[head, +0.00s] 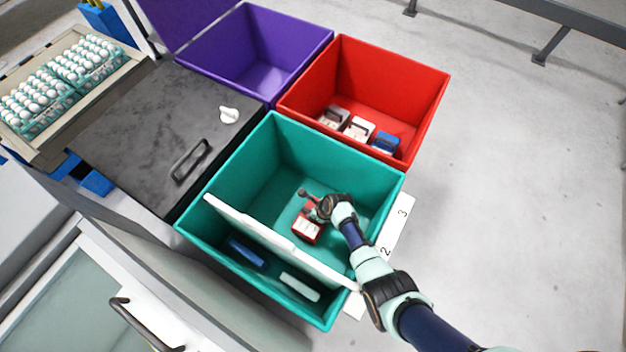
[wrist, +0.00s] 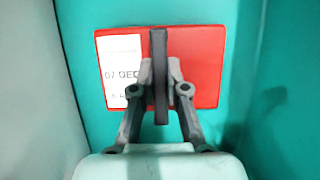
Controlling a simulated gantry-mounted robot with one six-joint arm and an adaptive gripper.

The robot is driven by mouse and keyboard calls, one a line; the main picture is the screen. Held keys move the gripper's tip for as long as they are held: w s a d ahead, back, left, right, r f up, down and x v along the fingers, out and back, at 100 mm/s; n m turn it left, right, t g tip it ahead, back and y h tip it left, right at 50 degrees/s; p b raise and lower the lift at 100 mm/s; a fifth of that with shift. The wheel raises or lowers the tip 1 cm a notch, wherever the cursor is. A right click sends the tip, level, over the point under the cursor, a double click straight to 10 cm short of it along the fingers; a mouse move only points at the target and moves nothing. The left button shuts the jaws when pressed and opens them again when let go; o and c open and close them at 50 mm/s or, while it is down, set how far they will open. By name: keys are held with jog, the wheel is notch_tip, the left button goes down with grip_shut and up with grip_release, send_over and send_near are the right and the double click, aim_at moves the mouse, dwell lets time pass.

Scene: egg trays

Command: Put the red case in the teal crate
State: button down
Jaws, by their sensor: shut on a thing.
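The red case (head: 306,232) has a white label and a dark handle. It is inside the teal crate (head: 285,130), on the far side of a white divider. My gripper (head: 317,207) reaches down into the crate and is shut on the case's handle. In the wrist view the red case (wrist: 200,75) lies square below my gripper (wrist: 160,75), with the dark handle between the fingers and a label reading "07 DEC". Teal surfaces surround it there. I cannot tell whether the case touches the crate floor.
The white divider (head: 270,237) splits the teal crate; a blue case (head: 246,253) and a pale case (head: 299,287) lie on its near side. The red crate (head: 425,85) holds several cases. A purple crate (head: 300,45) and a dark tabletop (head: 130,130) adjoin.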

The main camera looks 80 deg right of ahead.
jog(key=c, duration=1.1)
grip_release()
jog(key=shift+f, duration=0.1)
jog(key=v, duration=1.2)
